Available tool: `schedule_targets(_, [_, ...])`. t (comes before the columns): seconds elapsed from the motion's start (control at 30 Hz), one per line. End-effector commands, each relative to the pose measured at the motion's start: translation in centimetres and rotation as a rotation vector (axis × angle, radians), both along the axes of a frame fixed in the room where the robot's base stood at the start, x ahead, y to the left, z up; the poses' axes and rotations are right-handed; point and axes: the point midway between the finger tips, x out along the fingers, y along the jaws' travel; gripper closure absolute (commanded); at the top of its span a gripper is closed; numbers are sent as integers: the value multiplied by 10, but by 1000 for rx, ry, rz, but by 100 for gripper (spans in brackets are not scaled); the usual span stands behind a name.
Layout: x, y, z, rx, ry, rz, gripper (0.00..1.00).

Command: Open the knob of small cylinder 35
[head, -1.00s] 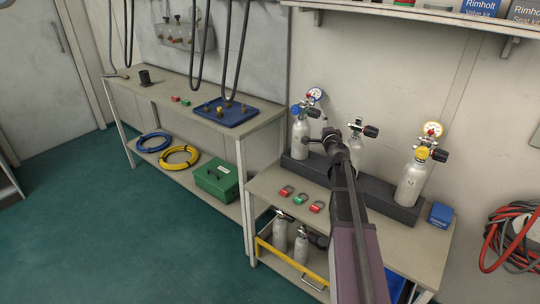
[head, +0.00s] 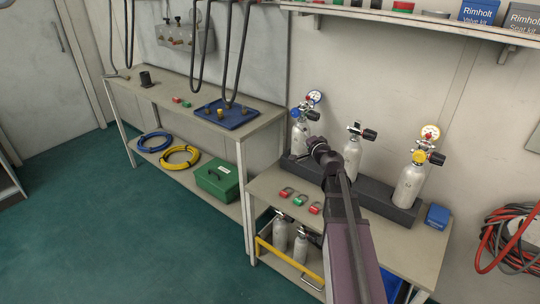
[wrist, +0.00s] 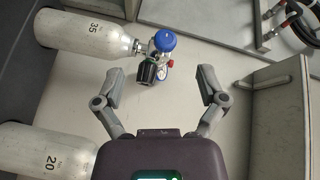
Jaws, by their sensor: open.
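Small cylinder 35 (wrist: 90,34) is pale grey with a blue-capped valve (wrist: 164,40) and shows at the upper left of the wrist view. In the head view, the blue-capped cylinder (head: 297,138) stands at the left end of the rack, partly hidden by my gripper. Its black knob (wrist: 147,73) points toward my gripper in the wrist view and also shows in the head view (head: 313,115). My gripper (wrist: 161,86) is open and empty. The knob lies between the fingertips, nearer the left finger, with no clear contact.
Cylinder 20 (wrist: 45,150) is close to my gripper's left side; it is the middle cylinder (head: 352,155) in the head view. A yellow-capped cylinder (head: 408,186) stands at the right. Padlocks (head: 300,201) lie in front of the dark rack (head: 375,194). A shelf (head: 420,22) hangs above.

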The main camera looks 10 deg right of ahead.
Motion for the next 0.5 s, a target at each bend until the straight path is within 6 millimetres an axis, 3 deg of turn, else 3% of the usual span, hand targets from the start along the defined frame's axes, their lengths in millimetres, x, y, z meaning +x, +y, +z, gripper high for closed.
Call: schedule_targets(0.5, [-22,71,0,-181,120,224,9])
